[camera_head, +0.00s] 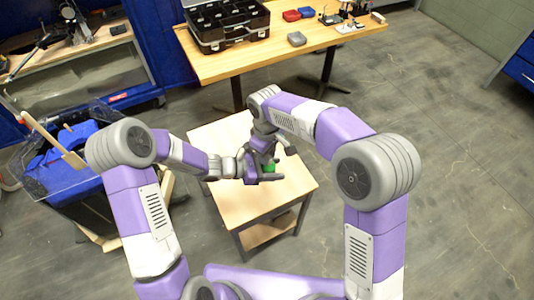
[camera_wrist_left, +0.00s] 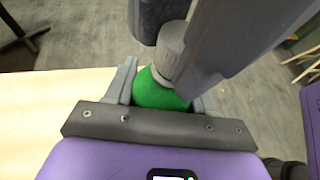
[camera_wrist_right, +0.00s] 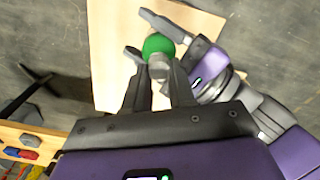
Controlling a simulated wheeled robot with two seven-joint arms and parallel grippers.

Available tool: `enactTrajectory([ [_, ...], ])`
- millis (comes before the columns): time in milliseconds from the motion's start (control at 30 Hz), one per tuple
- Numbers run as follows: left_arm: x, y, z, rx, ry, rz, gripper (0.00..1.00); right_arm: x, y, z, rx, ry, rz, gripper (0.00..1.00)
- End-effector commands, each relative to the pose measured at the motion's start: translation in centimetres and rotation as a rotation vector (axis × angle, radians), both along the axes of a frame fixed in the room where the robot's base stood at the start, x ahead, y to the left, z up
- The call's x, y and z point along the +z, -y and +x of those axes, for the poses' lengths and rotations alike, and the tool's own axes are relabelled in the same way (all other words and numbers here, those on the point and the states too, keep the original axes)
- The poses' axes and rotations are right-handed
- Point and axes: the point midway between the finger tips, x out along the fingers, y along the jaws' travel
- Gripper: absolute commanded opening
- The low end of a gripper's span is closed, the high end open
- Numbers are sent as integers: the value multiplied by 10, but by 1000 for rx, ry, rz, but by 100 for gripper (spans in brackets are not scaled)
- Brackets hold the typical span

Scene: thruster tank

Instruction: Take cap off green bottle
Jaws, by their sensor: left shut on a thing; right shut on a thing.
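The green bottle (camera_head: 269,168) is held above the small wooden table, mostly hidden by my grippers in the head view. In the left wrist view the green body (camera_wrist_left: 160,92) sits between the fingers of my left gripper (camera_head: 264,178), which is shut on it. The grey cap (camera_wrist_left: 172,45) joins the top of the green body. My right gripper (camera_wrist_right: 160,70) is shut on the cap, its dark fingers on either side of it. In the right wrist view the green bottle (camera_wrist_right: 158,45) shows just beyond the right fingertips.
The small wooden table (camera_head: 290,195) has a bare top under the grippers. A blue bin (camera_head: 65,175) stands at left.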

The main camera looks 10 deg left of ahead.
Motion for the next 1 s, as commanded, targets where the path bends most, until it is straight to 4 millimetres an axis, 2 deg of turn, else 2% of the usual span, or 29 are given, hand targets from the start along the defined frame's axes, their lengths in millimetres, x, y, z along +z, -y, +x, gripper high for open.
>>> enactTrajectory([
  [500,0,-1,0,2,-1,2,0,18,-1,-1,2,-2,1,0],
  [833,0,0,0,1,-1,1,0,20,-1,-1,1,0,1,0],
  [1000,0,0,0,1,-1,1,0,38,-1,0,1,3,4,0],
])
